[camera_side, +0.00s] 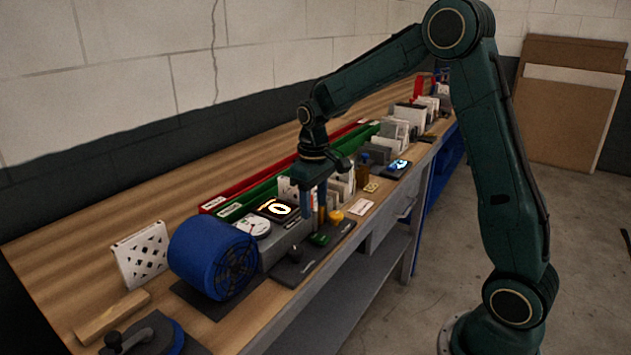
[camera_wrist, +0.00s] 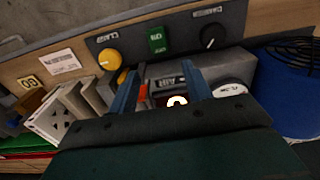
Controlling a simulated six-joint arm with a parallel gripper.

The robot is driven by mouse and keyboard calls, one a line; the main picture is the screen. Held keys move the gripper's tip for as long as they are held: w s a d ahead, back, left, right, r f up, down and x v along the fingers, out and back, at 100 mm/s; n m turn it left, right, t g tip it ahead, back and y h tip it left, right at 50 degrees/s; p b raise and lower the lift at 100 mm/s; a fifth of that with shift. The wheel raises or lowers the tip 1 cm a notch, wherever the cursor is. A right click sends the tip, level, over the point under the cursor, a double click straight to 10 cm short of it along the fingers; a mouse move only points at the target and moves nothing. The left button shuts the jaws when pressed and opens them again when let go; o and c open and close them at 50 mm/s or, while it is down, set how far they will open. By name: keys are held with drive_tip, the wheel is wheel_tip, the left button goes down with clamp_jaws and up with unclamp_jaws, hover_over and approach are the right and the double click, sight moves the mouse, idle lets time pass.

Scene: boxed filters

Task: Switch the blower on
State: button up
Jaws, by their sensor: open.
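The blower (camera_side: 208,255) is a blue drum with a dark grille, at the near left end of the bench in the side view. Its blue side also shows at the right of the wrist view (camera_wrist: 285,95). A dark panel along the bench front carries a green switch (camera_wrist: 157,40), which is also visible in the side view (camera_side: 319,239). A yellow knob (camera_wrist: 108,58) and a black knob (camera_wrist: 211,37) flank the switch. My gripper (camera_side: 315,208) is open and points down, above and behind the panel. In the wrist view its fingers (camera_wrist: 162,88) are apart, clear of the switch.
A grey unit with a lit display (camera_side: 280,209) and a white dial (camera_side: 253,227) stands behind the panel. White boxed filters (camera_side: 342,180) stand close beside my gripper. Red (camera_side: 235,190) and green (camera_side: 245,198) bins run behind. A perforated white plate (camera_side: 142,255) stands at the left.

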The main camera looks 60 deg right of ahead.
sight(314, 236)
drive_tip(key=shift+f, duration=3.8)
drive_tip(key=c, duration=1)
drive_tip(key=shift+s+t, duration=0.15)
drive_tip(key=shift+t, duration=0.25)
drive_tip(key=shift+s+r+t, duration=0.1)
drive_tip(key=shift+s+t, duration=0.1)
drive_tip(key=shift+t, duration=0.6)
drive_tip(key=shift+s+r+t, duration=0.1)
drive_tip(key=shift+s+t, duration=0.1)
drive_tip(key=shift+t, duration=0.6)
